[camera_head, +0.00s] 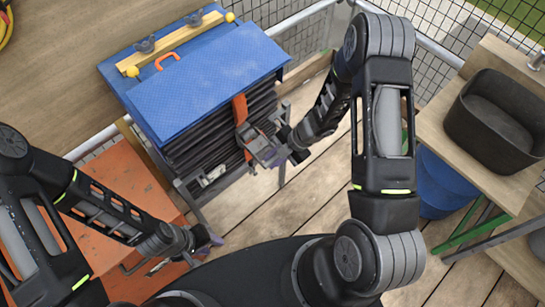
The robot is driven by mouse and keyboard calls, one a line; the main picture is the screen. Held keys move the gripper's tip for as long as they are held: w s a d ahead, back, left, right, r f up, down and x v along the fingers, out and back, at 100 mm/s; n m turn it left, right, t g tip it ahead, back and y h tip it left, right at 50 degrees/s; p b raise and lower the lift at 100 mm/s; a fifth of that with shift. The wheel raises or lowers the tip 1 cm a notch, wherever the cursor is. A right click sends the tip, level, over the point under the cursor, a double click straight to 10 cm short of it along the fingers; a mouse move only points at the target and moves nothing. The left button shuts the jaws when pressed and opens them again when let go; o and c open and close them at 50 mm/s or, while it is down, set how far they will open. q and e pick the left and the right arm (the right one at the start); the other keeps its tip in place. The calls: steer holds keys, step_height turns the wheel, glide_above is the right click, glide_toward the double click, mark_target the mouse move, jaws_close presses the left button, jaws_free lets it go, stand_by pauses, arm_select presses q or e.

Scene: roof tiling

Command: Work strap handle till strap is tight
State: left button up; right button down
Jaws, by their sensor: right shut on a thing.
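An orange strap (241,108) runs down the front of a stack of dark tiles (210,146). The metal ratchet with its strap handle (256,143) sits on the strap at the front of the stack. My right gripper (272,153) is at the ratchet and shut on the strap handle, its fingers partly hidden by the wrist and the metal parts. How taut the strap is cannot be told. My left gripper (208,240) is low at the left, apart from the stack, near an orange surface. Its fingers are too small and dark to read.
A blue cover (205,80) with an orange handle and a yellow bar lies on the stack. A wooden bench with a black basin (497,120) stands at right, a blue barrel (440,185) beneath. Mesh fencing runs behind. Plank floor (318,205) shows between.

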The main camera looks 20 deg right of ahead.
steer(key=shift+w, duration=0.1)
steer(key=c, duration=1.3)
jaws_free()
steer(key=shift+r, duration=0.1)
steer(key=v, duration=0.7)
steer(key=shift+d+r+p, duration=0.2)
steer(key=shift+r+p, duration=0.05)
steer(key=shift+p, duration=0.1)
